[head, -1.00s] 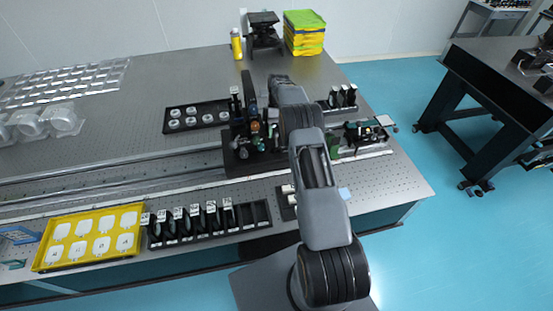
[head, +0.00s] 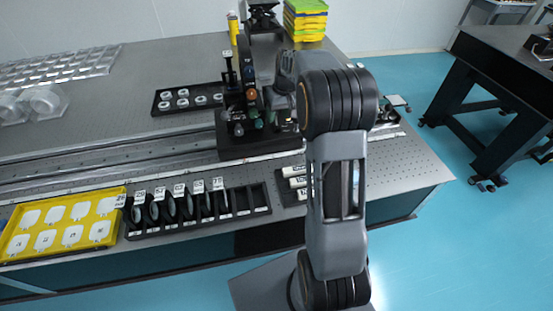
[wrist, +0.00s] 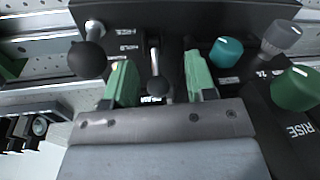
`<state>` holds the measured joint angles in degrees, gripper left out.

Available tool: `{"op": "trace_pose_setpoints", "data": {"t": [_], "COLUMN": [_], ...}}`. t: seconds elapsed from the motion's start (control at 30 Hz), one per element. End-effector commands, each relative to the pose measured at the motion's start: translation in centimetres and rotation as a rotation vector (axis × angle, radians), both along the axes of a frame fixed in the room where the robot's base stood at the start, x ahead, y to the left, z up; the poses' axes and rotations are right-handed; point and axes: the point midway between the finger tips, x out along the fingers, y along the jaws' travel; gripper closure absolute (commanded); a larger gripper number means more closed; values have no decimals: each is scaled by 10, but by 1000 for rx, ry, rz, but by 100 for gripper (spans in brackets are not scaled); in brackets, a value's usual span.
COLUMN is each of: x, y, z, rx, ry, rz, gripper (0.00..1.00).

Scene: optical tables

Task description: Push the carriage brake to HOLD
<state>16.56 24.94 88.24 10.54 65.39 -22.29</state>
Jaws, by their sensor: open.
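The black carriage (head: 235,148) stands on the rail, partly behind my arm in the head view. Its control panel (wrist: 165,20) fills the top of the wrist view. On the left is a ball-ended lever (wrist: 87,58) beside two small upside-down labels, which I cannot read surely. A second lever with a silver shaft and black ball (wrist: 158,90) stands in the middle. My gripper (wrist: 160,80) is open, with its green fingertips on either side of the middle lever in the picture. Contact cannot be made out. The left lever lies outside the left finger.
A teal knob (wrist: 227,52), a grey knob (wrist: 280,37) and a green knob (wrist: 296,88) sit right of my gripper. A black rack of discs (head: 185,215) and a yellow tray (head: 65,228) lie along the front of the optical table (head: 130,75).

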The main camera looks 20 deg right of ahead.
Motion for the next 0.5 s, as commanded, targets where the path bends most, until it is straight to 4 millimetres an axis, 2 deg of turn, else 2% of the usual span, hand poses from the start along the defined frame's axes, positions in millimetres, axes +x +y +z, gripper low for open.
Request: {"op": "trace_pose_setpoints", "data": {"t": [0.03,0.5], "x": [-3,-19], "y": [1,4], "z": [-9,-15], "rx": [-5,-55], "ry": [-29,-275], "rz": [1,-1], "gripper": [46,46]}}
